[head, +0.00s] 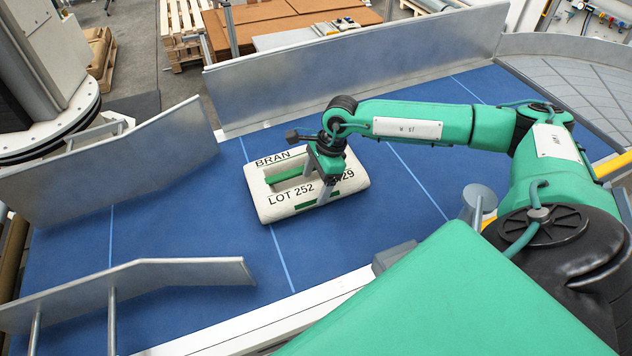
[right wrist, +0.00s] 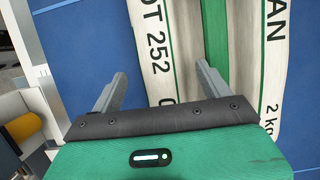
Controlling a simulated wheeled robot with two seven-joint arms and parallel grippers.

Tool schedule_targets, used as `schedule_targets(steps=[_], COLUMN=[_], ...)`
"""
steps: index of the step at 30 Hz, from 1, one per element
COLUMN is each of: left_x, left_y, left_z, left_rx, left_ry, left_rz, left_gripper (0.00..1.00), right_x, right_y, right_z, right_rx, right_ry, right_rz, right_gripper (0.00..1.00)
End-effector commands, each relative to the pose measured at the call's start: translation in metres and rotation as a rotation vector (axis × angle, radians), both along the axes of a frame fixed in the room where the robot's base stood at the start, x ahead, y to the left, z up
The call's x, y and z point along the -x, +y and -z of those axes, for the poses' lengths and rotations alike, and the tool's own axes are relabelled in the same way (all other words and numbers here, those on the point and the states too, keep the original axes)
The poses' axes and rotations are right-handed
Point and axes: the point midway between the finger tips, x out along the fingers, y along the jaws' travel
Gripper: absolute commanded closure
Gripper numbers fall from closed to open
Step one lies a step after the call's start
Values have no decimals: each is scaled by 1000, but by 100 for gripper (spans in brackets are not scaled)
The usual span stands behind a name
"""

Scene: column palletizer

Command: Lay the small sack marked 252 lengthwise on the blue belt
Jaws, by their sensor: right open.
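The small white sack marked LOT 252 (head: 259,198) lies flat on the blue belt (head: 180,250), its long side roughly along the belt. It has green bands and black print, and its 252 side also shows in the right wrist view (right wrist: 146,15). My right gripper (head: 318,186) is over the sack, reaching down at its middle and hiding part of the print. In the right wrist view the gripper (right wrist: 161,76) has its two fingers wide apart, one near the sack's edge and one over the green middle band. I cannot tell whether the fingers touch the sack. My left gripper is out of view.
Metal guard walls stand along the far side (head: 350,65) and left (head: 110,165) of the belt, with a lower guide rail (head: 130,290) at the front left. A grey curved conveyor (head: 580,80) adjoins at the right. Bare belt surrounds the sack.

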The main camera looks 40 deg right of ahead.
Motion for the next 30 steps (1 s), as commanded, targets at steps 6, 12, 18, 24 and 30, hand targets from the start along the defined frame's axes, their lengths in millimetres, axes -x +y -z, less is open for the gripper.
schedule_targets(steps=[6,12,18,24,30], left_x=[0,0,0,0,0], left_y=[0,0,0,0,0], left_z=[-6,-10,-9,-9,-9], left_rx=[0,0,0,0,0], left_ry=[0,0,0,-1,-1], left_rz=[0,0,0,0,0], left_gripper=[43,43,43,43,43], right_x=[0,0,-1,0,0], right_y=[0,0,0,0,0], right_z=[-19,-35,-50,-66,-80], right_rx=[0,0,0,-1,-1], right_ry=[0,-1,-2,-1,-1], right_rz=[0,-1,1,-1,-1], right_gripper=[21,21,21,21,21])
